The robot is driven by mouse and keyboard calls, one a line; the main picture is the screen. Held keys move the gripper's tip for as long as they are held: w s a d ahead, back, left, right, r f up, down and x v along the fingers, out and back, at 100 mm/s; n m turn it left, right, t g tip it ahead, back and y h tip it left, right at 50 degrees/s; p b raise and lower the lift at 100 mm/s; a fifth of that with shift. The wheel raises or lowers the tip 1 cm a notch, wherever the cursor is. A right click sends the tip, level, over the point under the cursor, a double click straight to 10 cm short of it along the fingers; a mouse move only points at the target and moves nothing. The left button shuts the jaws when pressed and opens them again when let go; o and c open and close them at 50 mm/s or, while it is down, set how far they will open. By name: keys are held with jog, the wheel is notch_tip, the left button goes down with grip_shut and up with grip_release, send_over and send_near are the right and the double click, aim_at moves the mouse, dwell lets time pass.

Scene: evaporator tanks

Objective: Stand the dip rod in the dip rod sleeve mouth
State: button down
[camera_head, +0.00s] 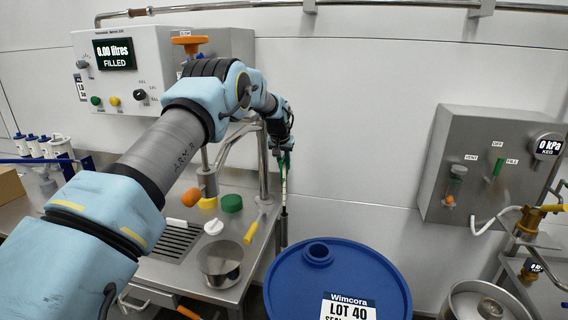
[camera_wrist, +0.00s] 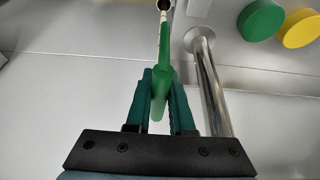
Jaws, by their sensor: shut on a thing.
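The dip rod has a green handle and a thin pale shaft. In the wrist view the green handle (camera_wrist: 162,75) stands between the two fingers of my gripper (camera_wrist: 160,98), which is shut on it. In the head view the dip rod (camera_head: 284,185) hangs about upright below my gripper (camera_head: 284,150), just beyond the bench's right edge. A grey tube (camera_head: 284,228), which looks like the dip rod sleeve, is below it. In the wrist view the shaft meets a round dark mouth (camera_wrist: 165,5) at the top edge. I cannot tell whether the tip is inside.
A steel post (camera_head: 263,165) stands close left of the rod; it also shows in the wrist view (camera_wrist: 208,85). A blue drum (camera_head: 290,285) is in front. The bench holds a steel pot (camera_head: 220,264), a green cap (camera_head: 232,203) and a yellow-handled tool (camera_head: 251,229).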

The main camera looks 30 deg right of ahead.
jog(key=shift+f+b, duration=0.55)
jog(key=shift+f, duration=0.6)
jog(key=c, duration=0.7)
grip_release()
jog(key=shift+r+p, duration=1.4)
jog(key=shift+r, duration=1.7)
